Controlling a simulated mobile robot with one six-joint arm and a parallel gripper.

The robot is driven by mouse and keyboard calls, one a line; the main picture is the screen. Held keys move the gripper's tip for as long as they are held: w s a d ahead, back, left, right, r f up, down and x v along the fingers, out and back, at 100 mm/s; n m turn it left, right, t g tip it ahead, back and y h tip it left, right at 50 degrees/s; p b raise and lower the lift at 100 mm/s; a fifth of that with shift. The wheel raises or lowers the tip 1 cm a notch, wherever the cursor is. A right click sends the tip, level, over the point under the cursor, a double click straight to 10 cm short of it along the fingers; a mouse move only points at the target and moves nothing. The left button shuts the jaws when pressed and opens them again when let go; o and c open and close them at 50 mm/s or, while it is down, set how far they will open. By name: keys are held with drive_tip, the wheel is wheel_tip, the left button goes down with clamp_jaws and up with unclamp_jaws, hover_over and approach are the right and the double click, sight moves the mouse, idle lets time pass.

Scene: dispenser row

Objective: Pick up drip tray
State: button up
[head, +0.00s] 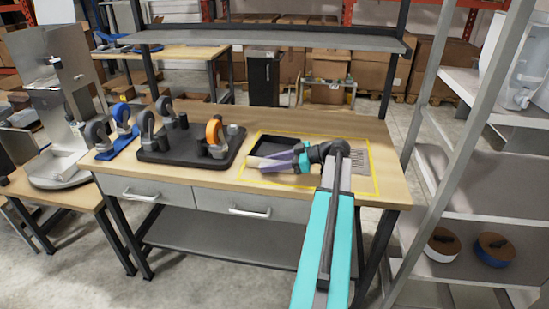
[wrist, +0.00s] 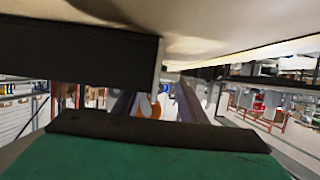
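A dark, flat, tray-like piece (head: 272,145), which looks like the drip tray, lies on the workbench inside a yellow outline. My gripper (head: 257,170) reaches in from the right, low over the bench along the near side of this piece. Its two fingers are apart, with bare wood colour showing between them. The wrist view also shows the fingers (wrist: 155,105) apart with nothing clearly held. A dark block fills that view's upper left; I cannot tell if it is the tray. My wrist hides the dark piece's right end, and contact cannot be told.
A grey slatted plate (head: 356,160) lies to the right, partly behind my arm. A black stand (head: 190,157) with an orange-ringed part (head: 214,132) and several upright pieces stands left of the outline. A shelf rack (head: 470,190) stands close on the right. The bench's front right is bare.

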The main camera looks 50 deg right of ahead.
clamp_jaws()
drive_tip(key=shift+r, duration=0.2)
wheel_tip(320, 180, up, 10)
drive_tip(key=b, duration=0.2)
drive_tip(key=shift+f, duration=0.15)
idle(0.5)
idle(0.4)
